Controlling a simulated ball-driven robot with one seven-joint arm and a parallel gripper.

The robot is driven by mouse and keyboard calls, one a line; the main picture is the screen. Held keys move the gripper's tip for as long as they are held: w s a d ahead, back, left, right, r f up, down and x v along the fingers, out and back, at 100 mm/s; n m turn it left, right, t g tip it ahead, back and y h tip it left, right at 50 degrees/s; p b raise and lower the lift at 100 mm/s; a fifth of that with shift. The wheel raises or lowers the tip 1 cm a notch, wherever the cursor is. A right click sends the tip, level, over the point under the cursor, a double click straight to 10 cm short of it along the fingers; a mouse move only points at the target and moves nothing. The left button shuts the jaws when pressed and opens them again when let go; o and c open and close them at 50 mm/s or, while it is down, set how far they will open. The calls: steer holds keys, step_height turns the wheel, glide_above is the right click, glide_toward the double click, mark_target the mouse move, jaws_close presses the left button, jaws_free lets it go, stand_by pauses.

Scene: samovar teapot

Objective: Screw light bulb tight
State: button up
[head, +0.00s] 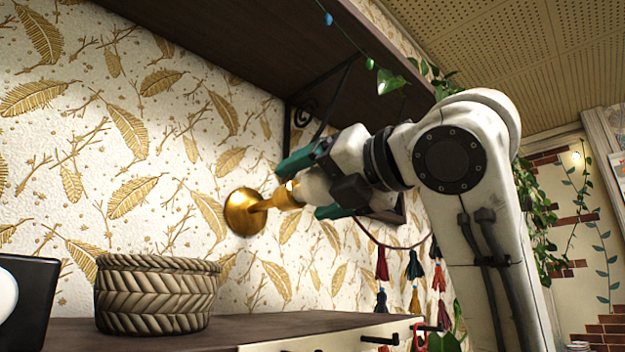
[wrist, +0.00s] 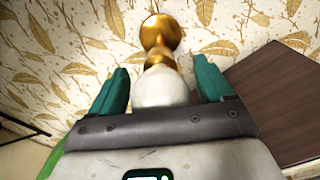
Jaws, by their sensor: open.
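A white light bulb (wrist: 160,88) sits at the end of a gold wall lamp (head: 243,211), which juts from the patterned wall. In the wrist view the gold lamp (wrist: 161,33) is beyond the bulb, in line with it. My gripper (head: 297,188) is open, its green fingers on either side of the bulb. In the wrist view a gap shows between the bulb and each finger of my gripper (wrist: 160,85). In the head view the bulb (head: 314,186) is partly hidden by my gripper. How far the bulb is seated in the socket cannot be told.
A dark shelf (head: 235,38) on a black bracket hangs above my gripper; it also shows at right in the wrist view (wrist: 285,100). A woven basket (head: 155,295) stands on the cabinet (head: 75,335) below. Tassels (head: 382,265) and trailing plants hang near my arm.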

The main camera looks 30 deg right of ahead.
steer(key=c, duration=1)
